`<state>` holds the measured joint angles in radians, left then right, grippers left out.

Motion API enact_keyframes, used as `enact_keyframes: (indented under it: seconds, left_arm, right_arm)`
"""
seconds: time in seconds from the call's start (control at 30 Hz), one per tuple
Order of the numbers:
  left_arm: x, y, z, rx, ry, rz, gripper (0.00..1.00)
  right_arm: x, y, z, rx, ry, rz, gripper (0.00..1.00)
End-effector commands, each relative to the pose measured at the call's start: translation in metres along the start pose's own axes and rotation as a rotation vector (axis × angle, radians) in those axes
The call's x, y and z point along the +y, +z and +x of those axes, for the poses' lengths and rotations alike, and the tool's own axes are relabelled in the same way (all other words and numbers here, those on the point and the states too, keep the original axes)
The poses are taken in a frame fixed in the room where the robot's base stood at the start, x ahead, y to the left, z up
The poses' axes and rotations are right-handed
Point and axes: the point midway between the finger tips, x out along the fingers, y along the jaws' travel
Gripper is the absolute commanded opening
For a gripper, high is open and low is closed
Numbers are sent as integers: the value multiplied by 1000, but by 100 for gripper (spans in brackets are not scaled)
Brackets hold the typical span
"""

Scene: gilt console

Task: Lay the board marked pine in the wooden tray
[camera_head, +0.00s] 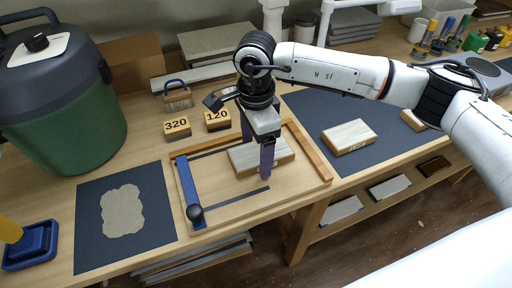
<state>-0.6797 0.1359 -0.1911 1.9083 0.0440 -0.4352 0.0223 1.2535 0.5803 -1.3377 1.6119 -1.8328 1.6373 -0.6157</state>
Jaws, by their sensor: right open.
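The wooden tray (310,152) lies on the bench in the middle, with a wooden rim at the back and right and a blue bar (189,190) at the left. A pale board (282,150) lies inside it; I see no readable mark on it. My right gripper (257,158) is over this board, open, with one purple finger on its far side and one on its near side. The near finger hides part of the board. Another pale board (349,135) lies right of the tray on a dark mat; its edge marking is too small to read. My left gripper is not in view.
Blocks marked 320 (177,127) and 120 (217,121) and a brush (177,98) stand behind the tray. A dark mat (90,222) with a sandy patch lies left. A green canister (75,130) stands far left. Several more boards sit on a lower shelf at right.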

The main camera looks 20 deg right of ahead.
Motion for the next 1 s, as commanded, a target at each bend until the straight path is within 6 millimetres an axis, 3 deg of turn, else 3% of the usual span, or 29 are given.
enact_keyframes:
  seconds: [0.27,0.7,1.0]
  left_arm:
    - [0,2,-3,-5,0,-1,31]
    - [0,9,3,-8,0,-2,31]
    - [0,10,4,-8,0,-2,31]
  right_arm:
    - [-2,0,-16,-1,-5,0,77]
    - [-1,0,-104,0,-3,0,77]
    - [0,0,-123,0,1,0,77]
